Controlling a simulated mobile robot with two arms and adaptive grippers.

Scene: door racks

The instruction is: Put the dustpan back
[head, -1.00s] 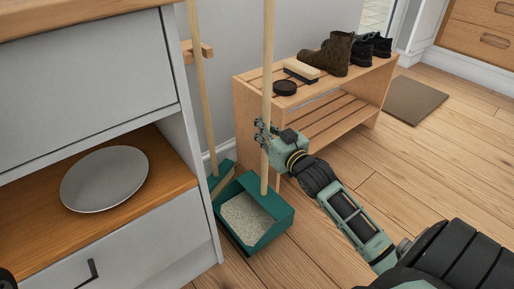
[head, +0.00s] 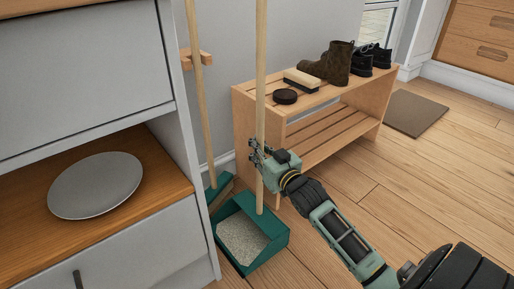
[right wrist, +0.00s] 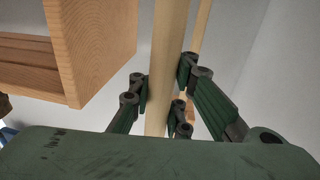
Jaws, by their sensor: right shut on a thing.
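The green dustpan (head: 250,232) with its long wooden handle stands upright, low near the floor, in the head view. Its pan holds grey grit. I cannot tell whether it touches the floor. My right gripper (head: 258,157) is shut on the handle a little above the pan. The right wrist view shows the fingers (right wrist: 162,100) on both sides of the handle (right wrist: 168,60). A green broom (head: 219,190) with a wooden handle stands behind and to the left. A wooden wall holder (head: 197,60) is at the broom's upper handle. My left gripper is not in view.
A grey cabinet (head: 90,60) with a plate (head: 95,185) on its wooden shelf stands close on the left. A wooden shoe rack (head: 243,110) with boots, a brush and a tin stands just behind my gripper. Floor (head: 420,180) is free at right.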

